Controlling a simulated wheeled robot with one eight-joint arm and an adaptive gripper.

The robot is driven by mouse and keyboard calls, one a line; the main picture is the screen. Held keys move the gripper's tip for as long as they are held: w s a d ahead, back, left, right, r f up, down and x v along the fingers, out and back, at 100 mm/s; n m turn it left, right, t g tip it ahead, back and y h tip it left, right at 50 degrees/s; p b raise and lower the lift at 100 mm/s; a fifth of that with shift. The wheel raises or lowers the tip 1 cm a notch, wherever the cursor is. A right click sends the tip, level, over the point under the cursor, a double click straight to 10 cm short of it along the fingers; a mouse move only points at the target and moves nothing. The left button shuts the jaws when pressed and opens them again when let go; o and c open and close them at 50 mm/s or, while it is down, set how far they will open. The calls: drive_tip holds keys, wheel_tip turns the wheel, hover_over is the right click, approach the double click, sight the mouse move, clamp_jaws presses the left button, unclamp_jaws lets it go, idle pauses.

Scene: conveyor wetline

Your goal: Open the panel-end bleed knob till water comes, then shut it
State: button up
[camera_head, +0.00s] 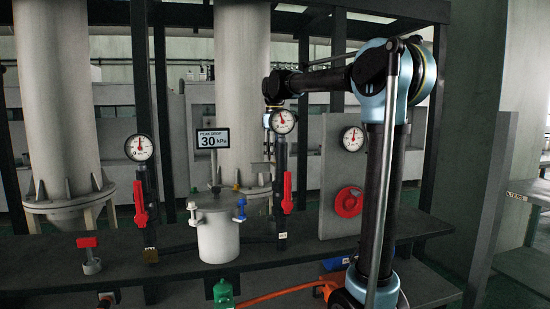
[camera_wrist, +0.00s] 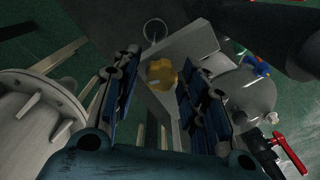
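A brass-yellow knob (camera_wrist: 162,73) shows in the wrist view beside a grey panel (camera_wrist: 190,45). My gripper (camera_wrist: 158,82) is open, with its blue-padded fingers on either side of the knob. The right finger looks close to the knob; I cannot tell whether it touches. A small pale mark shows at the knob's lower left; I cannot tell whether it is water. In the head view a grey upright panel (camera_head: 331,165) carries a gauge (camera_head: 353,139) and a red round knob (camera_head: 348,202). My gripper is mostly hidden there behind the middle gauge and post.
A grey lidded pot (camera_head: 218,235) stands on the dark bench, under a "30 kPa" sign (camera_head: 213,138). Red-handled valves (camera_head: 140,203) (camera_head: 287,193) hang below two gauges (camera_head: 139,148) (camera_head: 282,121). Large pale columns (camera_head: 55,90) rise behind. An orange hose (camera_head: 275,295) crosses the front.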

drive_tip(key=c, duration=0.7)
drive_tip(key=shift+c, duration=0.2)
drive_tip(key=shift+m, duration=1.7)
drive_tip(key=shift+w, duration=0.1)
